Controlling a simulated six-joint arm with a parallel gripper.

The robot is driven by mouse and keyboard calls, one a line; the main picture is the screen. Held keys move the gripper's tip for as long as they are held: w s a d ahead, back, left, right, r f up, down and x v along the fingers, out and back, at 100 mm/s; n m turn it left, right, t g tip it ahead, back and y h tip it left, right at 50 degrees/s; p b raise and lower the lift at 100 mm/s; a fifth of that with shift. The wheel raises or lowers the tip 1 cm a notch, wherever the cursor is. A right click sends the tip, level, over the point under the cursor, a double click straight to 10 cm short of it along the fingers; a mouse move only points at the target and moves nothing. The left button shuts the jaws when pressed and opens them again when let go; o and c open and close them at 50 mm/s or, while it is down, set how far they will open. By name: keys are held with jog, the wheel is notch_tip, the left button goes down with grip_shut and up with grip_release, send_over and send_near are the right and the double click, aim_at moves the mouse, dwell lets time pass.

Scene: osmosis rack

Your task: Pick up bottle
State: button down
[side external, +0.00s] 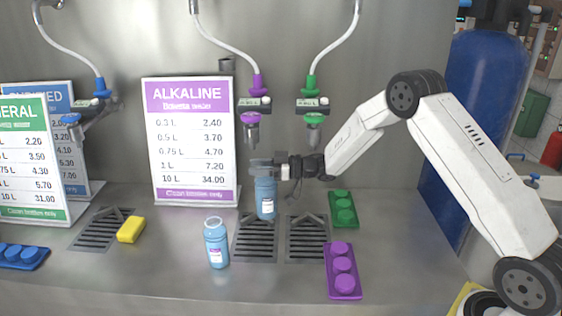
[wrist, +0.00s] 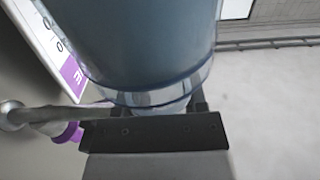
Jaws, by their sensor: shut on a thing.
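A blue bottle with a white label (side external: 266,200) is held upright in my gripper (side external: 264,168), under the purple tap and over the left of two drain grates. My gripper is shut around its upper part. In the wrist view the bottle (wrist: 140,45) fills the upper middle, close to my gripper (wrist: 155,130). I cannot tell whether its base touches the grate. A second blue bottle (side external: 217,245) with a white label stands upright on the counter to the left, apart from my gripper.
A purple tap (side external: 251,120) and a green tap (side external: 313,120) hang above. The ALKALINE price board (side external: 190,140) stands left of the held bottle. A purple cap tray (side external: 342,270), a green cap tray (side external: 343,209) and a yellow sponge (side external: 131,230) lie on the counter (side external: 180,285).

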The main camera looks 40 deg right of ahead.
jog(key=s+r, duration=0.3)
jog(key=s, duration=0.5)
jog(key=shift+s+r, duration=0.2)
jog(key=shift+r, duration=0.1)
dwell(0.4)
jog(key=s+a+m+t+h, duration=0.2)
jog(key=s+a+h, duration=0.1)
jog(key=s+a, duration=0.6)
jog(key=shift+s+a+r, duration=0.15)
jog(key=shift+s+a, duration=0.2)
jog(key=shift+s, duration=1.4)
